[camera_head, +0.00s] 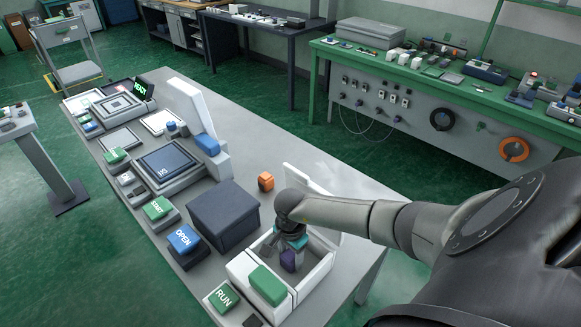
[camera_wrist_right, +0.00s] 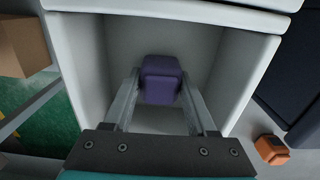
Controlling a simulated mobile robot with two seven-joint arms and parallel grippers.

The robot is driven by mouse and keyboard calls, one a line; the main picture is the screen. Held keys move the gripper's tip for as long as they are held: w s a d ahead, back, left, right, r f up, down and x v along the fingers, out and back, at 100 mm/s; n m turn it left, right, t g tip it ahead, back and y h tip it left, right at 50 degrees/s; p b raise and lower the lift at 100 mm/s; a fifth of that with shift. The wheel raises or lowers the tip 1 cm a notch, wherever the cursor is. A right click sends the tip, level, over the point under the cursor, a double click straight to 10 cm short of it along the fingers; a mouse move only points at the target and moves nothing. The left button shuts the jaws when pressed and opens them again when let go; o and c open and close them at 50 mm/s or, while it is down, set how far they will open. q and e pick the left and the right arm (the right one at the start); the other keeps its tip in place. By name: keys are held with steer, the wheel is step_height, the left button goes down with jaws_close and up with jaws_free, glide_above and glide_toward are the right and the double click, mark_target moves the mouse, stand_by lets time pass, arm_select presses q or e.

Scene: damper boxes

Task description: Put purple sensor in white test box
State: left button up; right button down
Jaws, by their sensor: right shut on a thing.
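The purple sensor (camera_head: 288,260) is between the fingers of my right gripper (camera_head: 292,257), inside the white test box (camera_head: 325,265). In the right wrist view the purple sensor (camera_wrist_right: 160,80) sits between the two fingertips of my right gripper (camera_wrist_right: 160,92), with the box's white walls (camera_wrist_right: 85,70) around it. The gripper is shut on it. Whether the sensor touches the box floor cannot be told. The box lid (camera_head: 308,188) stands open behind my wrist. My left gripper is not in view.
An orange block (camera_head: 265,181) lies on the grey table behind the box; it also shows in the right wrist view (camera_wrist_right: 271,149). A dark box (camera_head: 223,215) stands left of the test box. A green RUN button (camera_head: 222,297) and a blue OPEN button (camera_head: 184,238) line the near edge.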

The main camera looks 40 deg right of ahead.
mark_target(290, 253)
steer(key=shift+f, duration=0.1)
steer(key=c, duration=0.7)
jaws_free()
steer(key=shift+f, duration=0.1)
steer(key=o, duration=0.5)
step_height(290, 253, up, 12)
steer(key=shift+r+p, duration=0.25)
steer(key=shift+p, duration=0.1)
steer(key=shift+w, duration=0.1)
